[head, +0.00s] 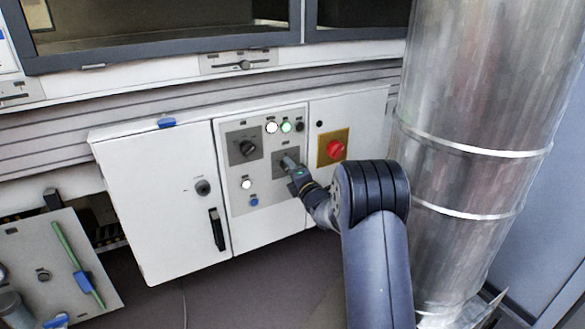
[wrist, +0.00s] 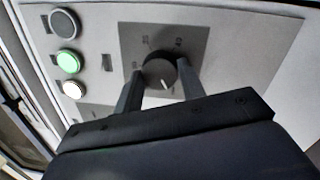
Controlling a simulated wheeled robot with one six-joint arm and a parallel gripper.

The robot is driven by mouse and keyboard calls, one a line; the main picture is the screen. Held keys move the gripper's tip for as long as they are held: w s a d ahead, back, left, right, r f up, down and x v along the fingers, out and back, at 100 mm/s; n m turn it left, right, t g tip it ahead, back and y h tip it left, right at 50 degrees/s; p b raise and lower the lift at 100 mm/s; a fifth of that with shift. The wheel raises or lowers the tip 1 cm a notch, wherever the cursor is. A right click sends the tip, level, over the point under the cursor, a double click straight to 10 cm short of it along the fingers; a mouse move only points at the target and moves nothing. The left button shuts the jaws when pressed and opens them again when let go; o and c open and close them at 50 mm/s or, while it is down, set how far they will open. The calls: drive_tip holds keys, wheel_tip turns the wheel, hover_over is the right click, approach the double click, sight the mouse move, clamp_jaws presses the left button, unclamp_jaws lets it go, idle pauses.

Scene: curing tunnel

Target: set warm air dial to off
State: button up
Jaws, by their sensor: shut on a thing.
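The dial my gripper holds is a dark round knob (wrist: 160,72) on a grey square plate (wrist: 190,40) with small markings around it. In the wrist view a white pointer line shows on the knob, toward the picture's bottom. My gripper (wrist: 158,82) is shut on the knob, one finger on each side. In the head view my gripper (head: 291,168) reaches the lower dial's plate (head: 279,156) on the white control panel and hides most of that dial. The labels are too small to read, so I cannot tell which mark the pointer meets.
Another black dial (head: 246,148) sits up and left on the panel. Several round lamps and buttons, one lit green (head: 286,127), are close by. A red rotary switch (head: 335,149) on a yellow plate is to the right. A large metal duct (head: 470,150) stands right of my arm.

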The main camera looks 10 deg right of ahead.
drive_tip(key=shift+a+r, duration=0.15)
drive_tip(key=shift+r, duration=0.25)
drive_tip(key=o, duration=1)
drive_tip(key=shift+f, duration=0.25)
drive_tip(key=r+p+v, duration=0.1)
drive_tip(key=p+v, duration=0.1)
drive_tip(key=v, duration=0.8)
drive_tip(key=shift+s+f, duration=0.45)
drive_tip(key=f+b+x, duration=0.1)
drive_tip(key=b+x, duration=0.1)
drive_tip(key=x, duration=0.8)
drive_tip(key=shift+w+r, duration=0.35)
drive_tip(key=shift+w, duration=0.1)
drive_tip(key=shift+s, duration=0.15)
